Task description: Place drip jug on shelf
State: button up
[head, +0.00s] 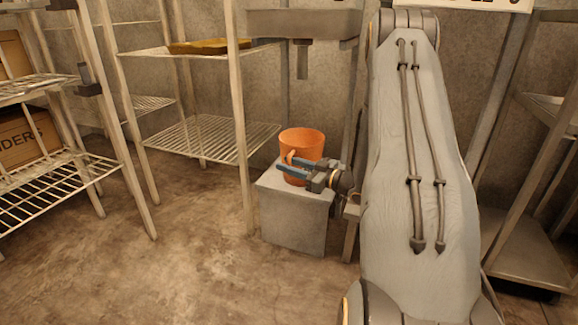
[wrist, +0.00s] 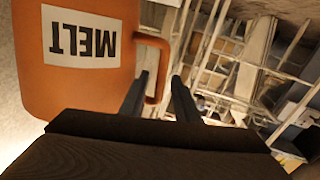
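The drip jug (head: 302,143) is orange and stands upright on a grey block (head: 295,217). In the wrist view the jug (wrist: 95,90) fills the upper left, with a white "MELT" label upside down. Its handle (wrist: 163,60) reaches down between my two fingers. My gripper (head: 284,172) is at the jug's near side; it also shows in the wrist view (wrist: 160,76). The fingers are apart, one on each side of the handle, and do not look closed on it. A wire shelf rack stands left of the block, its lower shelf (head: 210,137) bare.
A yellow tray-like thing (head: 209,46) lies on the rack's upper shelf. Another rack at far left holds cardboard boxes (head: 27,135). A rack post (head: 240,140) stands close left of the block. A metal rack (head: 530,245) is at right. The floor at front left is clear.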

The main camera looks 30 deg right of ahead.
jog(key=p+v, duration=0.4)
jog(key=v, duration=0.8)
jog(key=shift+a, duration=0.1)
